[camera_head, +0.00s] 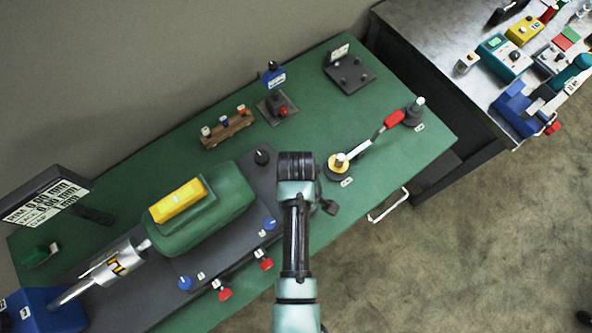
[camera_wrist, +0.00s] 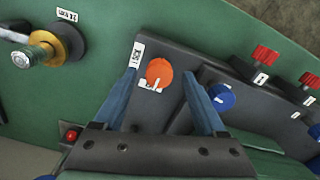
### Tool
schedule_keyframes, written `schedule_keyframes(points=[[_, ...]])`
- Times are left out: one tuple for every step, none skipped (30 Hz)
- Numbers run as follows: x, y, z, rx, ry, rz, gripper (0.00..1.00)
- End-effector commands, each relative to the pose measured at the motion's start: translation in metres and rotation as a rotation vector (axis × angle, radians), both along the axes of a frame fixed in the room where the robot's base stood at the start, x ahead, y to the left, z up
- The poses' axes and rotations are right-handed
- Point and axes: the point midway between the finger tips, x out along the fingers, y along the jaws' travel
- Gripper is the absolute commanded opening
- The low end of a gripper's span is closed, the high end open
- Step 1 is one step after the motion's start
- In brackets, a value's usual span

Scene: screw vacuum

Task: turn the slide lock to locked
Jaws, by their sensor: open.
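In the wrist view, an orange round knob (camera_wrist: 159,72) with a white pointer line sits on the dark machine base (camera_wrist: 187,62), beside a small white label. It may be the slide lock; the label is too small to read. My gripper (camera_wrist: 160,80) is open, its two blue fingers apart to the left and right of the knob in the picture. Nothing is held, and I cannot tell whether a finger touches the knob. In the head view, my arm and gripper (camera_head: 325,204) hide the orange knob.
A blue knob (camera_wrist: 222,96) is close to the right finger, with red knobs (camera_wrist: 265,55) beyond. A lever with a red grip (camera_head: 394,120) stands on the green bench (camera_head: 420,150) to the right. The green machine housing (camera_head: 215,215) is to the left.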

Motion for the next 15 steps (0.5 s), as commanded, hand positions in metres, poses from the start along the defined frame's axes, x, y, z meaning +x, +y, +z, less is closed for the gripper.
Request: schedule_keyframes(points=[[0.0002,0.0,-0.0027,0.0,0.0,0.0,0.73],[0.0004,0.0,-0.0038,0.0,-0.001,0.0,0.73],[0.0003,0.0,-0.0051,0.0,-0.001,0.0,0.73],[0.0002,0.0,-0.0057,0.0,-0.001,0.0,0.73],[0.0001,0.0,-0.0061,-0.001,-0.001,0.0,0.73],[0.0001,-0.0001,-0.0064,-0.001,-0.001,0.0,0.73],[0.0001,0.0,-0.0064,0.0,-0.001,0.0,0.73],[0.0002,0.0,-0.0064,0.0,-0.001,0.0,0.73],[0.0002,0.0,-0.0063,0.0,-0.001,0.0,0.73],[0.0002,0.0,-0.0062,0.0,-0.001,0.0,0.73],[0.0002,0.0,-0.0062,0.0,-0.001,0.0,0.73],[0.0002,0.0,-0.0061,0.0,-0.001,0.0,0.7],[0.0002,0.0,-0.0061,0.0,-0.001,0.0,0.65],[0.0002,0.0,-0.0061,0.0,-0.001,0.0,0.59],[0.0002,0.0,-0.006,0.0,-0.001,0.0,0.52]])
